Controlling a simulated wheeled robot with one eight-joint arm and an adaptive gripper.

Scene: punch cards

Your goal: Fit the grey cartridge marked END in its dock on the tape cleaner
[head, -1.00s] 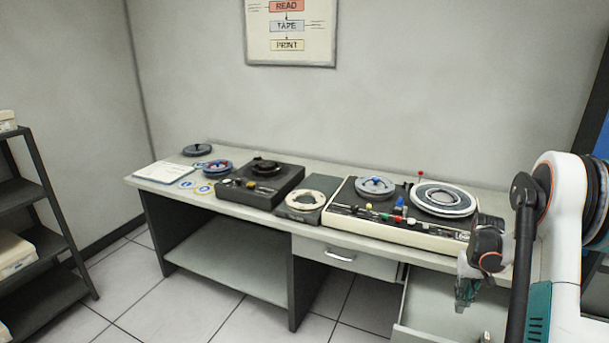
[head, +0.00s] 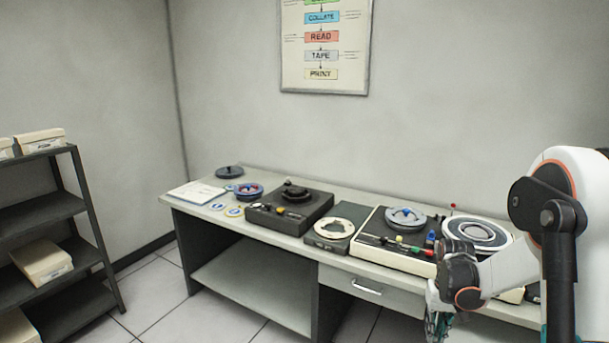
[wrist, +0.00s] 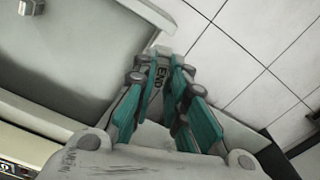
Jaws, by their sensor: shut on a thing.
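My gripper (head: 437,322) hangs low in front of the desk, at the bottom right of the head view. In the head view the cartridge is too small to make out. A large cream deck (head: 394,252) with reels and coloured knobs stands on the desk behind my gripper. A black unit (head: 290,209) with a dark reel stands farther left. I cannot tell which is the tape cleaner, and no dock is clearly visible.
The desk (head: 262,235) has a closed drawer (head: 366,287) under its top. A shelf rack (head: 45,215) stands at left. Tiled floor is clear.

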